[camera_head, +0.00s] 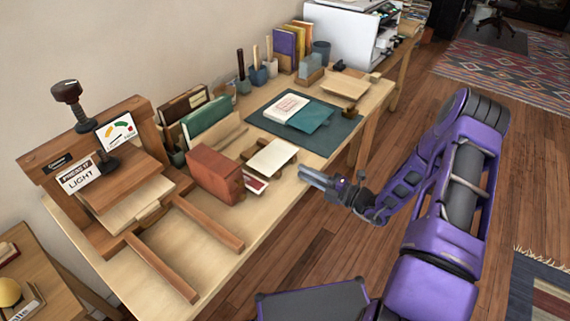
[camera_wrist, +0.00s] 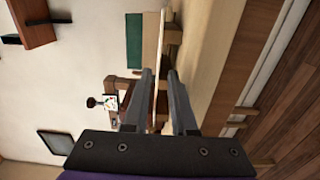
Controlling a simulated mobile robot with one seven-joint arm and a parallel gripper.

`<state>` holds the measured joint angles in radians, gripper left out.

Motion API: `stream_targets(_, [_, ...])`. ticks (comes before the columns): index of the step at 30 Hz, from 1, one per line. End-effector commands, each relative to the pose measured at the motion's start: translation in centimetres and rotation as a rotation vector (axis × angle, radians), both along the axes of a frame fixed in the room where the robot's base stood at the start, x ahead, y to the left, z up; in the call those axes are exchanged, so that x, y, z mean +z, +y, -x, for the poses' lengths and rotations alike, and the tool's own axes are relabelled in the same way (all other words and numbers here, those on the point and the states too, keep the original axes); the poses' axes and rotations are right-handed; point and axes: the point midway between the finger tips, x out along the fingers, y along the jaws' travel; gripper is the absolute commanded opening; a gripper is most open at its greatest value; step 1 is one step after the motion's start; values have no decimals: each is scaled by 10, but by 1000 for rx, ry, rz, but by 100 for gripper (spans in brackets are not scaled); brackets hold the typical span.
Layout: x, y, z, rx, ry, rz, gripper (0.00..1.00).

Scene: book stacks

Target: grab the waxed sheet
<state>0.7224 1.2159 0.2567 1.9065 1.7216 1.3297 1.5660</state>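A cream sheet (camera_head: 272,157), which looks like the waxed sheet, lies flat on a low wooden support near the bench's front edge. My gripper (camera_head: 302,175) is just to its right and front, pointing left toward it. In the wrist view my gripper (camera_wrist: 159,74) is open, with its two fingers apart. A thin pale edge (camera_wrist: 161,48), probably the sheet seen edge-on, lies in line with the gap between the fingers. I cannot tell whether the fingers overlap it, and neither finger appears closed on it.
A reddish-brown box (camera_head: 215,174) stands left of the sheet, with a small red-and-white card (camera_head: 255,183) below. A wooden press (camera_head: 130,185) stands farther left. A dark mat (camera_head: 335,138) with a book and teal folder lies behind right.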

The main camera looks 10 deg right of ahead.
Motion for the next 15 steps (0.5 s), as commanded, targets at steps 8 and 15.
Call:
stream_targets(8, [-1, 30, -29, 2, -2, 1, 25])
stream_targets(15, [-1, 44, -44, 0, 0, 1, 25])
